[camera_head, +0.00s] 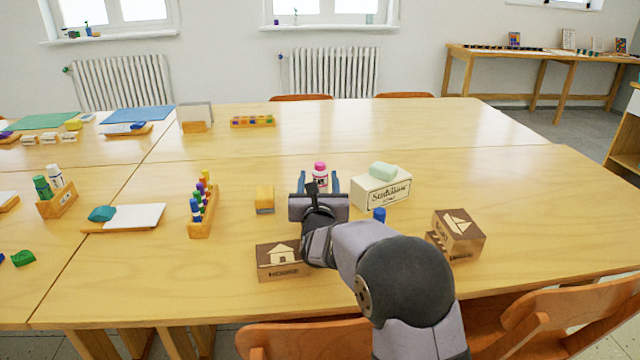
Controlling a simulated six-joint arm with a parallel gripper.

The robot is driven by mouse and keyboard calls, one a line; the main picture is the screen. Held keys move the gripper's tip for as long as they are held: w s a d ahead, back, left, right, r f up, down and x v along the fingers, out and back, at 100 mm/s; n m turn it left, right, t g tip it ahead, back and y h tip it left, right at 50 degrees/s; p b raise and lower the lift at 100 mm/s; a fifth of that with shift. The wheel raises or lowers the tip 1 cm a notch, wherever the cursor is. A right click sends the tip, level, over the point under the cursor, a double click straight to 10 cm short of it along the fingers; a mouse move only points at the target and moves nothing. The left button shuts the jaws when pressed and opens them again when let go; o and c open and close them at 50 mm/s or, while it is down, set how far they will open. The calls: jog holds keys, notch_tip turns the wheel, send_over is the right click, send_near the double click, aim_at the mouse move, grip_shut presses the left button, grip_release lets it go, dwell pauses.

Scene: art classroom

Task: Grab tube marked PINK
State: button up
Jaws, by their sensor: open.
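A small tube with a pink cap (320,167) and a white, pink-banded body stands upright on the table. The lettering on it is too small to read. My gripper (320,184) is open, with one blue finger on each side of the tube in this view. The lower part of the tube is hidden behind my gripper. I cannot tell whether the fingers touch it.
Right of the tube is a white box (370,195) with a green block (383,170) on top. Stamp blocks (280,262) (458,232) are nearer. The table behind is mostly clear.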

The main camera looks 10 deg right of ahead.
jog(key=w, duration=0.2)
jog(key=shift+w+d+r, duration=0.1)
jog(key=shift+w+d, duration=0.25)
jog(key=shift+w, duration=1.05)
jog(key=c, duration=1.2)
